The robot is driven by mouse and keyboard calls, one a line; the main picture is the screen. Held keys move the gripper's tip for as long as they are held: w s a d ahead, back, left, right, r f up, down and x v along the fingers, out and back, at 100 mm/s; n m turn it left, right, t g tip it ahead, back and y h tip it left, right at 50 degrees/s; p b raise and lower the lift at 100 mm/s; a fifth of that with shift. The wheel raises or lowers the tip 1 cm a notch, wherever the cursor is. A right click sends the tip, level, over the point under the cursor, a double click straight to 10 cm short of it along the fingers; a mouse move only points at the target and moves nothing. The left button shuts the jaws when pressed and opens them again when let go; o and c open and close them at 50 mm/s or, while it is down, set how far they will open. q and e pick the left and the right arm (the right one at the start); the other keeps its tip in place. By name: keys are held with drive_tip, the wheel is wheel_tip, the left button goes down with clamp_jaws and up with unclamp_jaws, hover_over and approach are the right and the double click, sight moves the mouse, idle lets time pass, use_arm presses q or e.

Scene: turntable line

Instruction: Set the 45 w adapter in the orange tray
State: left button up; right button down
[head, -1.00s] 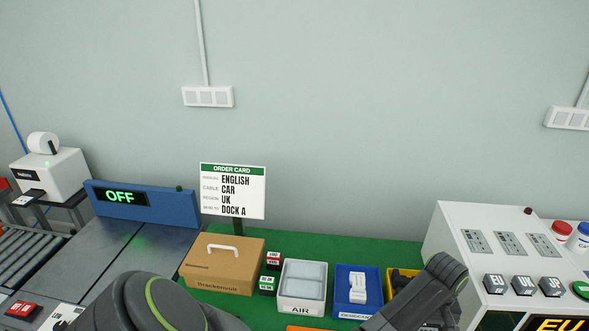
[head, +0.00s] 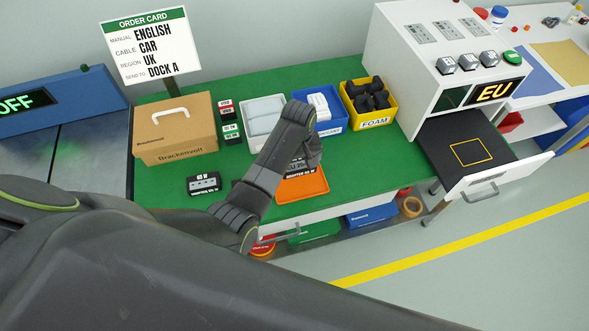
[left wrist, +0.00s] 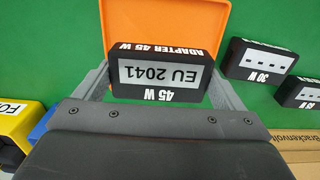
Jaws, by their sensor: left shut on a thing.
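The 45 W adapter is a black block with a grey label reading EU 2041 in the left wrist view (left wrist: 160,73). My left gripper (left wrist: 163,85) is shut on it, one finger at each side. In the head view the left gripper (head: 309,152) is at the orange tray (head: 303,190), and the adapter (head: 297,168) is partly hidden by it. The tray also shows behind the adapter in the left wrist view (left wrist: 172,14). The adapter is over the tray; I cannot tell whether it touches the bottom. My right gripper is not in view.
Other black adapters (head: 204,183) lie on the green table left of the tray. Behind are a brown box (head: 175,143), a blue bin (head: 334,124) and a yellow foam bin (head: 377,116). A white machine with an open drawer (head: 497,176) stands right.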

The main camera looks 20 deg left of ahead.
sight(297, 171)
use_arm(q)
wheel_tip(297, 171, down, 4)
drive_tip(key=shift+a+r, duration=0.1)
drive_tip(key=shift+r, duration=0.05)
drive_tip(key=shift+f, duration=0.55)
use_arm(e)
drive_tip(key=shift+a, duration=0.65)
use_arm(q)
drive_tip(key=shift+f, duration=0.1)
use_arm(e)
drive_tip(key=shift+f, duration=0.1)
use_arm(q)
drive_tip(key=o, duration=0.8)
drive_tip(key=shift+o, duration=0.2)
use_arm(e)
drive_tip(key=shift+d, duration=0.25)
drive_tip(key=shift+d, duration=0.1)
